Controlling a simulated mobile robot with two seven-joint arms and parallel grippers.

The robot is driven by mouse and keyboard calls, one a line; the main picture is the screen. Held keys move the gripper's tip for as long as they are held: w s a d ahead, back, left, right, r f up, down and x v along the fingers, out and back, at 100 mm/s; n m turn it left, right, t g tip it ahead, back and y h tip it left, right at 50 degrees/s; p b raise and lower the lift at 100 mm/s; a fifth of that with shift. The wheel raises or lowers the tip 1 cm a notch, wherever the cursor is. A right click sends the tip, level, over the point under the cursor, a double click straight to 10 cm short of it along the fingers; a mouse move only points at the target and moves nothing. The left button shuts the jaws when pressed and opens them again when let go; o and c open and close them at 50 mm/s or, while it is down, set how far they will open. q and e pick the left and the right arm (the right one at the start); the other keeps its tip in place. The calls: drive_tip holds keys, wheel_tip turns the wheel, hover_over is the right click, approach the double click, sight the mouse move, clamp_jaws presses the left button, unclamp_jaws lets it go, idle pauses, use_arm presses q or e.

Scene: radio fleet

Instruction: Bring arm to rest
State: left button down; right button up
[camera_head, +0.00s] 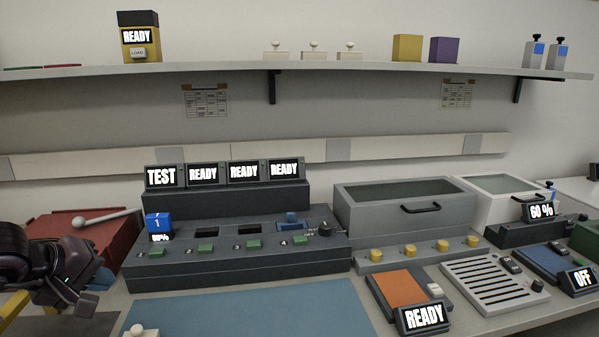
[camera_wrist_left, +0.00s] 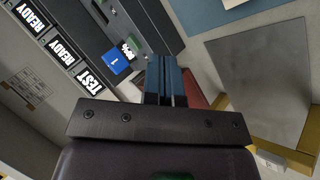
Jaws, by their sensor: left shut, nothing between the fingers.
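My left gripper (camera_head: 98,283) is at the lower left of the head view, in front of the red case (camera_head: 50,224) and left of the dark charging dock (camera_head: 235,270). Its fingers are together and empty; they also show pressed together in the left wrist view (camera_wrist_left: 165,75). A blue block marked 1 (camera_head: 158,223) sits in the leftmost bay of the dock, apart from the gripper, and also shows in the left wrist view (camera_wrist_left: 116,62). My right gripper is not in view.
A blue mat (camera_head: 260,305) lies before the dock. Screens behind the dock read TEST (camera_head: 161,177) and READY. To the right are a lidded bin (camera_head: 400,210), an orange pad (camera_head: 400,287) and a slotted tray (camera_head: 490,282). A shelf (camera_head: 300,72) runs above.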

use_arm(q)
drive_tip(key=s+d+f+n+t+h+p, duration=0.1)
drive_tip(key=s+d+f+n+h+p, duration=0.25)
drive_tip(key=n, duration=0.55)
drive_tip(key=s+d+f+n+t+h, duration=0.1)
drive_tip(key=s+d+f+n+h, duration=0.1)
drive_tip(key=s+d+n+h, duration=0.55)
drive_tip(key=s+a+f+m+y+p, duration=0.1)
drive_tip(key=s+f+m+y+p, duration=0.1)
drive_tip(key=s+f+m+y, duration=0.5)
drive_tip(key=s+f+m+y+p, duration=0.2)
drive_tip(key=s+f+m+y, duration=0.4)
drive_tip(key=m, duration=1.4)
drive_tip(key=s+f, duration=0.3)
drive_tip(key=f, duration=0.3)
drive_tip(key=shift+s+a+f+t+y+p, duration=0.3)
drive_tip(key=shift+s+a+y, duration=0.05)
drive_tip(key=shift+y, duration=0.05)
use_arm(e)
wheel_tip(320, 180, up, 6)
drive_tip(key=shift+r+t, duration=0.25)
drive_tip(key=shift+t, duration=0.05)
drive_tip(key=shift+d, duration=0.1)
